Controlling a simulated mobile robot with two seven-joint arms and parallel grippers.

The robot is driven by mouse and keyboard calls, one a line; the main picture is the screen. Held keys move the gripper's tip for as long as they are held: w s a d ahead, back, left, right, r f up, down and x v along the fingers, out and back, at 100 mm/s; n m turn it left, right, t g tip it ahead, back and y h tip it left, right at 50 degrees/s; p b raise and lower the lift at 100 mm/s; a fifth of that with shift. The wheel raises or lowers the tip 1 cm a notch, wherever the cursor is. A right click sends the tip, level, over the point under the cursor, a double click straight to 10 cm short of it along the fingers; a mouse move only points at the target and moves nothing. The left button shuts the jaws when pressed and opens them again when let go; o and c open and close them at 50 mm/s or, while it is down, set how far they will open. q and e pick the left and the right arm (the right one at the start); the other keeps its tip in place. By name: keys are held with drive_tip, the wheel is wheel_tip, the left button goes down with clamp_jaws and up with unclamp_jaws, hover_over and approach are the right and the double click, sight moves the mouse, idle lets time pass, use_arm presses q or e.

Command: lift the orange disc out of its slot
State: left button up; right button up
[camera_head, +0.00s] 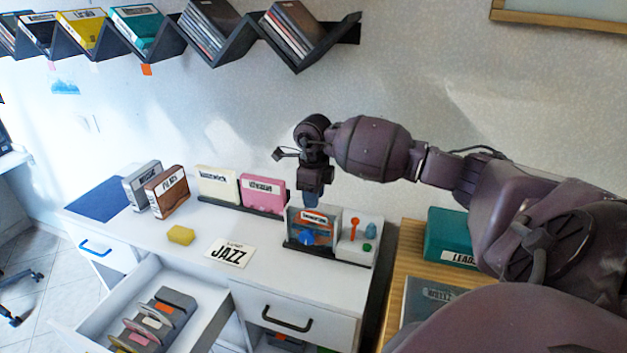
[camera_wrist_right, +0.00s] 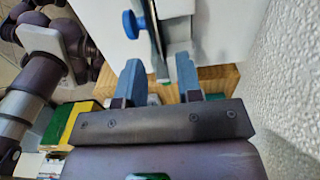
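My right gripper (camera_head: 311,199) points down just above a clear-fronted case (camera_head: 313,231) on the white desk. That case shows an orange label and blue and orange parts inside. In the right wrist view my right gripper (camera_wrist_right: 161,82) has its two blue fingers apart, with a thin upright edge and a grey block (camera_wrist_right: 179,58) just beyond the gap. Nothing is clearly held. A rack of discs (camera_head: 155,322) sits in the open drawer, with an orange piece (camera_head: 164,308) near its back end. I cannot tell which orange part is the disc. My left gripper is out of view.
Pink (camera_head: 263,191) and cream (camera_head: 217,183) cases stand behind on a dark rail. A JAZZ card (camera_head: 229,253) and yellow block (camera_head: 181,235) lie on the desk. A small stand with orange and blue pieces (camera_head: 360,236) is right of the clear case. A wall is close behind.

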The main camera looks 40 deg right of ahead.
drive_tip(key=shift+f, duration=2.15)
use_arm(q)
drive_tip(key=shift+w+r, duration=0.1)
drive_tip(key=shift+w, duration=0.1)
use_arm(e)
drive_tip(key=shift+c, duration=0.5)
clamp_jaws()
drive_tip(key=shift+r, duration=0.1)
